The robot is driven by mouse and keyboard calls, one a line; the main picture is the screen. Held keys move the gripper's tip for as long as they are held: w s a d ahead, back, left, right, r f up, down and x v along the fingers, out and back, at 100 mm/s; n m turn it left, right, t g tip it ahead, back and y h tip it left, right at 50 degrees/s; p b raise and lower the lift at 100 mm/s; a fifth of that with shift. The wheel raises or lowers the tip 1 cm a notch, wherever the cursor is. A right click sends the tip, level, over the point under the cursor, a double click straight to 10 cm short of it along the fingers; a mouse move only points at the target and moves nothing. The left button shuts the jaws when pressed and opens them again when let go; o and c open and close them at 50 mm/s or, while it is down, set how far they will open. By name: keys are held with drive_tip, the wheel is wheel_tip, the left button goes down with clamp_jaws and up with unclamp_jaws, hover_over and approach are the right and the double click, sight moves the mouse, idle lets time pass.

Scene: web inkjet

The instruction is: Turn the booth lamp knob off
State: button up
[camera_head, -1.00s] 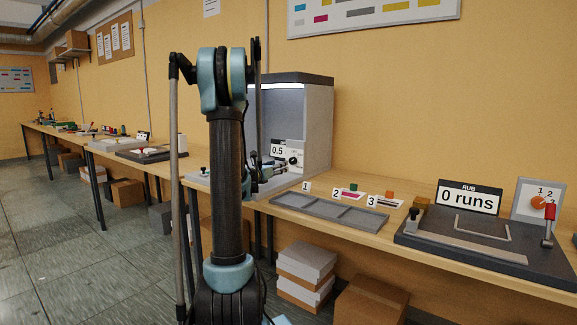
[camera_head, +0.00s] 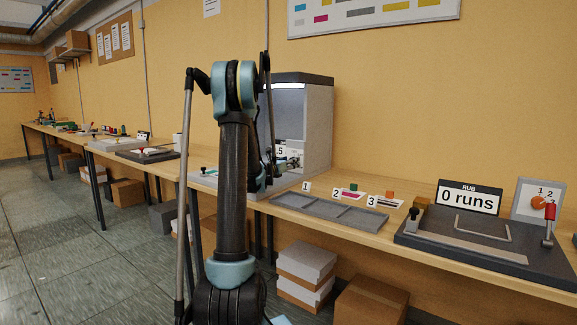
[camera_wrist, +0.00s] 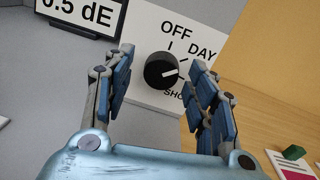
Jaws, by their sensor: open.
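The booth lamp knob (camera_wrist: 162,70) is a round black knob on a white panel (camera_wrist: 150,30) in the wrist view. The panel reads OFF at the top, DAY at the right and a partly hidden label below. The white line on the knob points right, nearer DAY than OFF. My gripper (camera_wrist: 158,88) is open, with one finger on each side of the knob; I cannot tell whether either touches it. In the head view the grey booth (camera_head: 318,125) stands on the bench, and my arm hides much of its inside and the knob.
A display reading 0.5 dE (camera_wrist: 78,14) is left of the panel. Right of the booth on the bench are a grey numbered tray (camera_head: 330,213), small colour cards and a rub tester (camera_head: 480,240) reading 0 runs. Cardboard boxes (camera_head: 370,302) sit below the bench.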

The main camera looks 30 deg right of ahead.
drive_tip(key=c, duration=1)
drive_tip(key=shift+c, duration=0.2)
drive_tip(key=shift+n, duration=0.4)
drive_tip(key=n, duration=0.4)
drive_tip(key=shift+w, duration=0.1)
drive_tip(key=shift+r+n, duration=0.1)
drive_tip(key=shift+n, duration=2.4)
drive_tip(key=shift+c, duration=0.2)
drive_tip(key=o, duration=1.1)
